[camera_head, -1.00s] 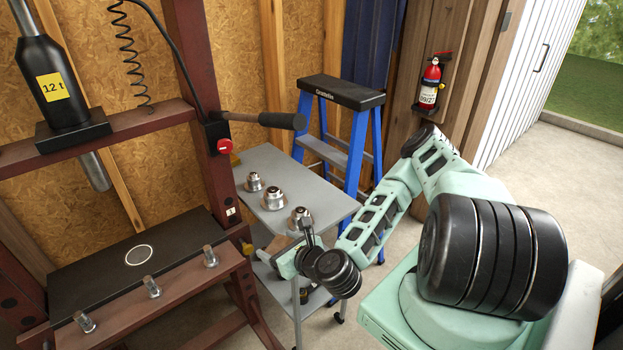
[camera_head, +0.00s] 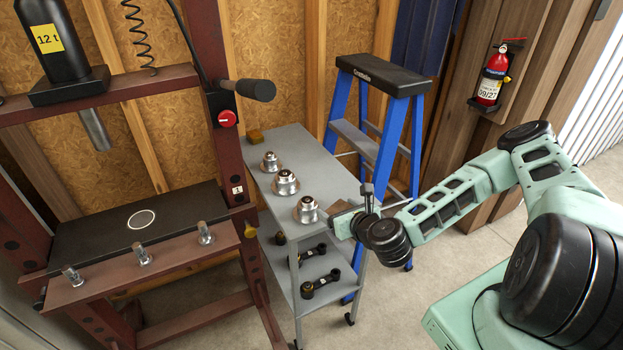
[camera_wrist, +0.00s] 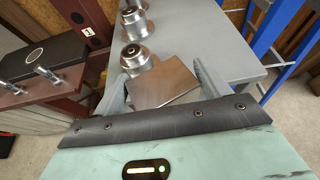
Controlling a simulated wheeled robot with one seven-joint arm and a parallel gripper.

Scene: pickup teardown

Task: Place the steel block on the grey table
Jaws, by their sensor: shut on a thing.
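The steel block (camera_wrist: 165,84) is a flat-faced metal piece with a brownish sheen, held between the two grey fingers of my gripper (camera_wrist: 160,76) in the wrist view. In the head view, my gripper (camera_head: 349,218) is at the right front edge of the grey table (camera_head: 327,169), and a small part of the block (camera_head: 339,207) shows there. The block overlaps the tabletop in the wrist view (camera_wrist: 205,35). I cannot tell whether it touches the top or hangs above it.
Several round metal fittings (camera_head: 286,183) stand in a row along the table's left side, the nearest (camera_head: 307,210) close to my gripper. Dark linkages (camera_head: 320,284) lie on the lower shelf. A red press (camera_head: 216,100) is left, a blue ladder (camera_head: 387,130) behind right. The tabletop's back right is bare.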

